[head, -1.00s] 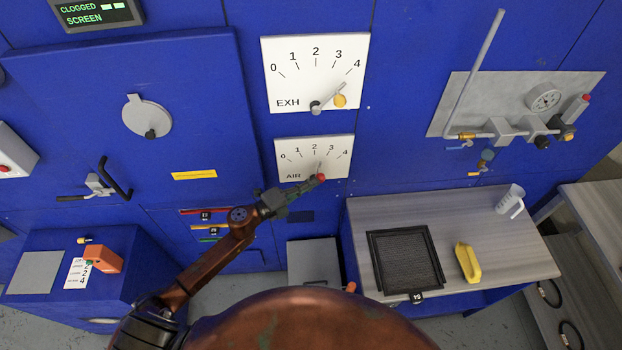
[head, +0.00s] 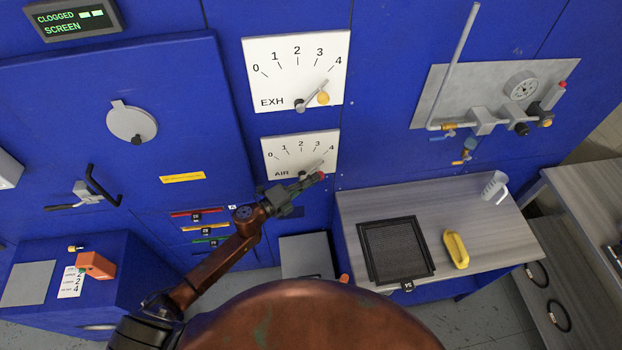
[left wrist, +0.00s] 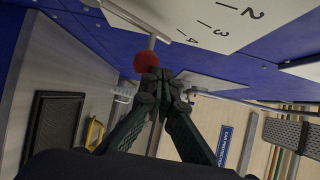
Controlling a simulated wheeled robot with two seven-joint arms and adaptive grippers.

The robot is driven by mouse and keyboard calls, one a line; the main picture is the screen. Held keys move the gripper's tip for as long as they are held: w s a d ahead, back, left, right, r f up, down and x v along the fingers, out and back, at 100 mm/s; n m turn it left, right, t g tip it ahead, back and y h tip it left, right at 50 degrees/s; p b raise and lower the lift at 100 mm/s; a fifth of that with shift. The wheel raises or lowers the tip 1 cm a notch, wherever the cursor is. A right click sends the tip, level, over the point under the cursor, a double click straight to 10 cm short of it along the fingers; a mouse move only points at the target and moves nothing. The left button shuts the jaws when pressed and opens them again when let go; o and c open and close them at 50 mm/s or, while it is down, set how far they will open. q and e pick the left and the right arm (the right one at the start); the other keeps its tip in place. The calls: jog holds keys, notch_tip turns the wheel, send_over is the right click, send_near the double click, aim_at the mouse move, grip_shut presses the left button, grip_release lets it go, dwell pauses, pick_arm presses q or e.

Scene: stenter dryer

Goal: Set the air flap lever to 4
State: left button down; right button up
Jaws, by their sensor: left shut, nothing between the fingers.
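The AIR dial plate (head: 270,169) is white, marked 0 to 4, on the blue machine wall. Its grey lever (head: 313,167) slants up to the right, at or close to the 4 mark; the exact alignment is hard to tell. Its red ball knob (head: 321,176) stands out from the plate. My left gripper (head: 314,180) is shut and empty, its tips against or just beside the knob. In the left wrist view the shut fingertips (left wrist: 156,80) lie at the right lower side of the red ball (left wrist: 147,61). My right gripper is not in view.
The EXH dial (head: 262,75) with a yellow-knobbed lever (head: 323,98) sits just above. A bench (head: 365,205) at right holds a black-framed screen (head: 396,252), a yellow-handled tool (head: 455,249) and a jug (head: 494,187). A gauge panel (head: 432,110) is farther right.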

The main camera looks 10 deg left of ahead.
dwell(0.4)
pick_arm(q)
jog(key=s+a+r, duration=0.6)
jog(key=s+r, duration=0.1)
jog(key=s, duration=0.3)
jog(key=shift+a, duration=0.4)
jog(key=shift+f, duration=0.1)
